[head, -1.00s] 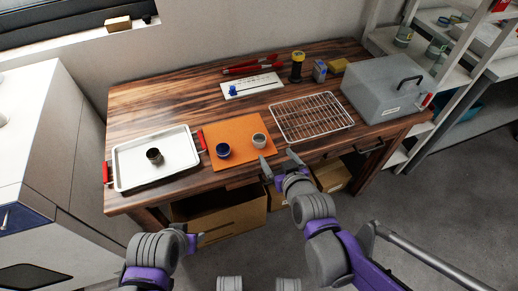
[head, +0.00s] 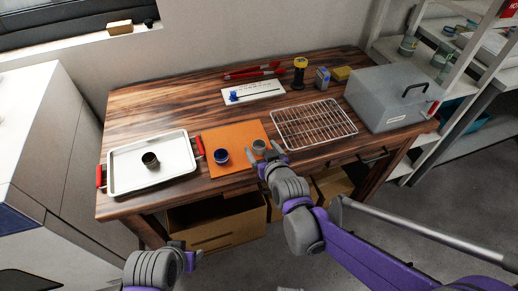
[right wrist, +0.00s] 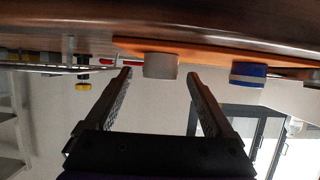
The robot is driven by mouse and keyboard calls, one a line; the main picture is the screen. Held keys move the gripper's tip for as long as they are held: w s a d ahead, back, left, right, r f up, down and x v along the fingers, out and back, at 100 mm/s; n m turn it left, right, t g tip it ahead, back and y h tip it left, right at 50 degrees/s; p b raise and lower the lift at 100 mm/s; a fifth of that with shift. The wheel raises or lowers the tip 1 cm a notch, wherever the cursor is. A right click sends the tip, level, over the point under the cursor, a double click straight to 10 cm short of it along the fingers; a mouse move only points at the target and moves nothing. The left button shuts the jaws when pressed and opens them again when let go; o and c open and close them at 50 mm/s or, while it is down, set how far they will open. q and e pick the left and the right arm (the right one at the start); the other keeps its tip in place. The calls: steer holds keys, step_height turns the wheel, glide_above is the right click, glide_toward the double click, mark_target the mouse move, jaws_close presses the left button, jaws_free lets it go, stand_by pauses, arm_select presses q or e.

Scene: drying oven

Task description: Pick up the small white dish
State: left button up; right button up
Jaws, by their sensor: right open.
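The small white dish (head: 259,147) is a pale, short round cup standing upright at the right part of the orange mat (head: 236,167). My right gripper (head: 267,155) is open at the mat's front edge, with its fingers pointing at the dish. In the right wrist view, which is upside down, the dish (right wrist: 160,66) lines up with the gap between the two spread fingertips (right wrist: 159,73). I cannot tell whether the tips reach beside it. My left gripper (head: 190,258) is low, in front of the table and away from the dish; its jaws are unclear.
A blue cup (head: 221,156) stands left of the dish on the mat. A white tray (head: 125,184) with red handles holds a dark cup (head: 150,160). A wire rack (head: 312,124) lies right of the mat, and a grey box (head: 390,96) stands beyond it.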

steer(key=shift+w+a+f, duration=0.15)
steer(key=shift+w+f, duration=0.05)
steer(key=shift+w, duration=0.3)
jaws_close()
steer(key=shift+r, duration=0.15)
